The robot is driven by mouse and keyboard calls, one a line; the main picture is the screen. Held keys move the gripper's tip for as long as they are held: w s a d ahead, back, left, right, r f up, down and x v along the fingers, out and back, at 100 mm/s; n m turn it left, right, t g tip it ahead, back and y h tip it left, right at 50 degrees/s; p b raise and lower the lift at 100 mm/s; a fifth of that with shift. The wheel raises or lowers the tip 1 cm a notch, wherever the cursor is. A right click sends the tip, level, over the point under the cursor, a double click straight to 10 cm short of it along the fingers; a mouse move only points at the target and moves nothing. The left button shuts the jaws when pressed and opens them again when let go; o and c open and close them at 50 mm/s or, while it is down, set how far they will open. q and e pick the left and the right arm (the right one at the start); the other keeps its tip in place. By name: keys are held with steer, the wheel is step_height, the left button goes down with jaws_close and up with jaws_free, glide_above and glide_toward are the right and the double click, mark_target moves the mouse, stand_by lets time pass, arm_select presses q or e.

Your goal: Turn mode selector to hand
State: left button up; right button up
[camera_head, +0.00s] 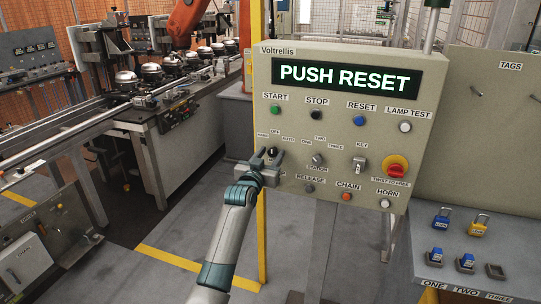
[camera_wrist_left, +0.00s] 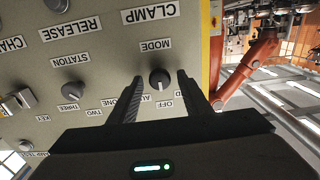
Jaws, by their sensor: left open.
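The mode selector (camera_head: 272,151) is a small black knob low on the left of the beige control panel. In the left wrist view, which is upside down, the knob (camera_wrist_left: 160,78) sits beside the MODE label, and its pale pointer mark faces roughly toward OFF. The HAND label is partly hidden by a finger there; AUTO is on the other side. My left gripper (camera_head: 269,155) is open at the panel, its fingers one on each side of the knob. In the wrist view the left gripper (camera_wrist_left: 160,76) shows gaps between both fingers and the knob. My right gripper is out of view.
The panel display (camera_head: 346,77) reads PUSH RESET. The station selector (camera_head: 318,159), key switch (camera_head: 360,164) and release button (camera_head: 309,188) are to the right. A red emergency stop (camera_head: 396,167) is farther right. A yellow post (camera_head: 262,240) stands by the panel's left edge.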

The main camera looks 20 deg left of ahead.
arm_select(q)
steer(key=shift+c, duration=0.6)
steer(key=c, duration=0.9)
steer(key=shift+n, duration=0.3)
steer(key=n+p, duration=0.2)
steer(key=n, duration=0.1)
steer(key=shift+r+n, duration=0.1)
steer(key=shift+n, duration=0.3)
steer(key=n+p, duration=0.1)
steer(key=n, duration=0.3)
steer(key=shift+a, duration=0.1)
steer(key=shift+n, duration=0.3)
